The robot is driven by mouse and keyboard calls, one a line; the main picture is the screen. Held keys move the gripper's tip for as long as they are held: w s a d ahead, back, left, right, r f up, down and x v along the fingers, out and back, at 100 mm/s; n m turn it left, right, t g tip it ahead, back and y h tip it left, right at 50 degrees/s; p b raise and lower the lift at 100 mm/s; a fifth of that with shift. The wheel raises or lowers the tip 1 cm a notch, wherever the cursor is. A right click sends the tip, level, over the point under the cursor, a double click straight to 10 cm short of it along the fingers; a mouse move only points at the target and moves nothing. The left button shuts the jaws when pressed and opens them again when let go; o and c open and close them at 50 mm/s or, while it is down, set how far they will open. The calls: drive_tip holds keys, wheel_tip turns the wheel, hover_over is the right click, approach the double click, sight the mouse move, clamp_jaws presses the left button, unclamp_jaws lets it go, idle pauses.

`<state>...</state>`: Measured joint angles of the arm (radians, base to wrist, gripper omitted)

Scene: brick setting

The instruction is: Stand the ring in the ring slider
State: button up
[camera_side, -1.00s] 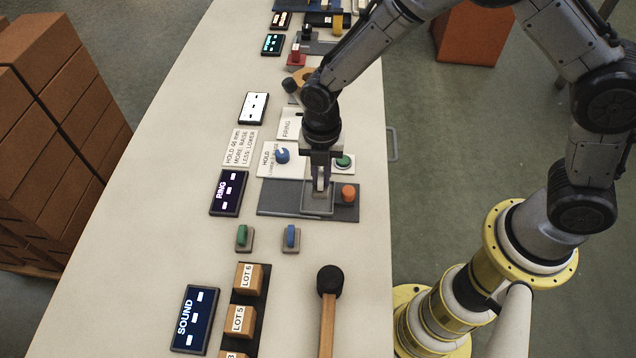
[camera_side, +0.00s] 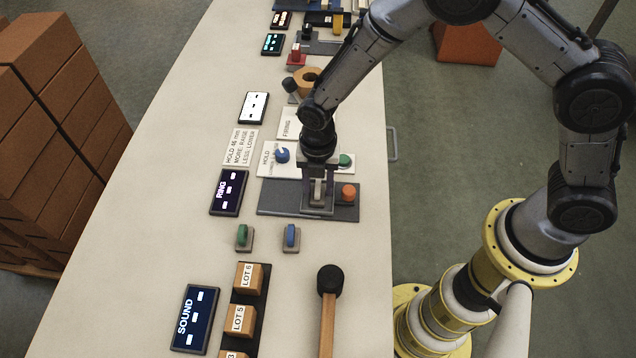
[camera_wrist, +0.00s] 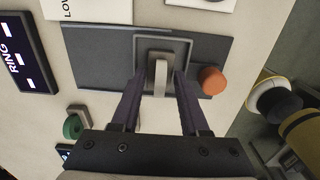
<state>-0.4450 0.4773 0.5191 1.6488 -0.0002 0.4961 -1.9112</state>
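A pale grey upright piece (camera_wrist: 161,75) stands in a shallow grey tray (camera_wrist: 184,47) on a dark plate (camera_wrist: 100,45); seen nearly end-on, I cannot tell if it is a ring. My gripper (camera_wrist: 160,76) is over the tray, its fingers on either side of this piece with a gap on both sides. In the side view my gripper (camera_side: 318,197) is low over the dark plate (camera_side: 275,198). A panel marked RING (camera_side: 229,192) lies left of the plate. A wooden ring-shaped block (camera_side: 309,78) with a hole lies farther back on the table.
An orange knob (camera_side: 348,193) stands on the plate close right of my gripper. Green (camera_side: 242,235) and blue (camera_side: 291,235) pieces stand in small bases in front. A mallet (camera_side: 329,285) and several LOT blocks (camera_side: 240,321) are nearer. Bare table lies at left.

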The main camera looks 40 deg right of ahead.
sight(319, 183)
drive_tip(key=s+d+r+m+t, duration=0.1)
drive_tip(key=d+r+m, duration=0.15)
drive_tip(key=r, duration=0.75)
drive_tip(key=s+d+r+m, duration=0.1)
drive_tip(key=d+r+m, duration=0.15)
drive_tip(key=r, duration=0.75)
drive_tip(key=s+d+r+m+t, duration=0.2)
drive_tip(key=s+d+r+m, duration=0.2)
drive_tip(key=s+m, duration=0.5)
drive_tip(key=s+d+r+m+t, duration=0.2)
drive_tip(key=s+d+r+m, duration=0.3)
drive_tip(key=s+d+m, duration=0.4)
drive_tip(key=s+m, duration=0.1)
drive_tip(key=m, duration=0.3)
drive_tip(key=shift+s+r+t, duration=0.15)
drive_tip(key=shift+s+t, duration=0.05)
drive_tip(key=shift+t, duration=0.1)
